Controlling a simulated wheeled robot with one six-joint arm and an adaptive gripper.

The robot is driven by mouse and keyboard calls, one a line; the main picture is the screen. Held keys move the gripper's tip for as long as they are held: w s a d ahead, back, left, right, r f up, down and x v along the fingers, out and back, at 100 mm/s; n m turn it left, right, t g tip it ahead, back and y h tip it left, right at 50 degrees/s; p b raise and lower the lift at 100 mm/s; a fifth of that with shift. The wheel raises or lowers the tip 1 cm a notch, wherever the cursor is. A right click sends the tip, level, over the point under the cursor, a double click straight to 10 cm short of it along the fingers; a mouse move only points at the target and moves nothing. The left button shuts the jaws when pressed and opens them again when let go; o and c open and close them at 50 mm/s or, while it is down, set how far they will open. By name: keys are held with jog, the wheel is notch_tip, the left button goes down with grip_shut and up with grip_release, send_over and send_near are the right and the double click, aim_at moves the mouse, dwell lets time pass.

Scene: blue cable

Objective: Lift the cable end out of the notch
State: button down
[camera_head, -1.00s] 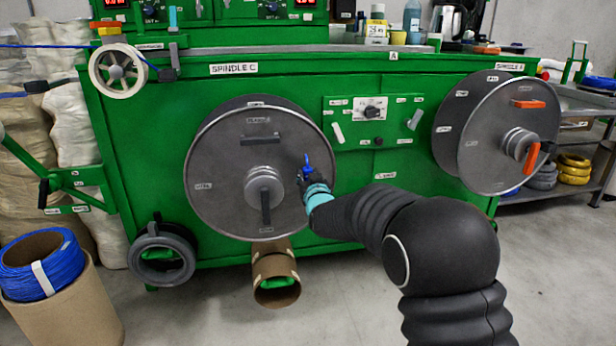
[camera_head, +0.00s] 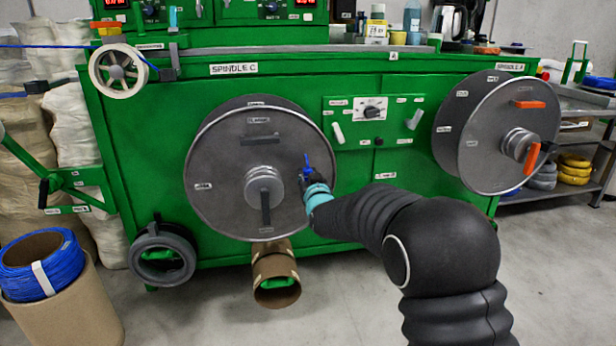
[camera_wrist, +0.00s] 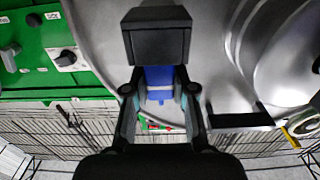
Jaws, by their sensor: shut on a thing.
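My gripper (camera_head: 306,177) is at the right part of the grey disc (camera_head: 225,185) of spindle C, in front of its face. A short blue cable end (camera_head: 307,160) sticks up from between the fingers. In the wrist view my gripper (camera_wrist: 158,75) is shut on the blue cable end (camera_wrist: 158,85), which shows as a blue block between the fingers. The grey disc (camera_wrist: 210,60) fills the upper right behind it. The notch cannot be made out; the gripper covers that area.
The spindle hub with a dark handle (camera_head: 265,205) juts out left of my gripper. A second disc (camera_head: 490,140) with orange handles stands at the right. A control panel (camera_head: 372,115) is above right. A cardboard tube (camera_head: 275,270) lies below the disc.

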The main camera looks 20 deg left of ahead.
jog(key=shift+r, duration=1.1)
dwell(1.0)
jog(key=shift+r+p, duration=1.05)
jog(key=shift+r, duration=1.65)
jog(key=shift+f, duration=0.1)
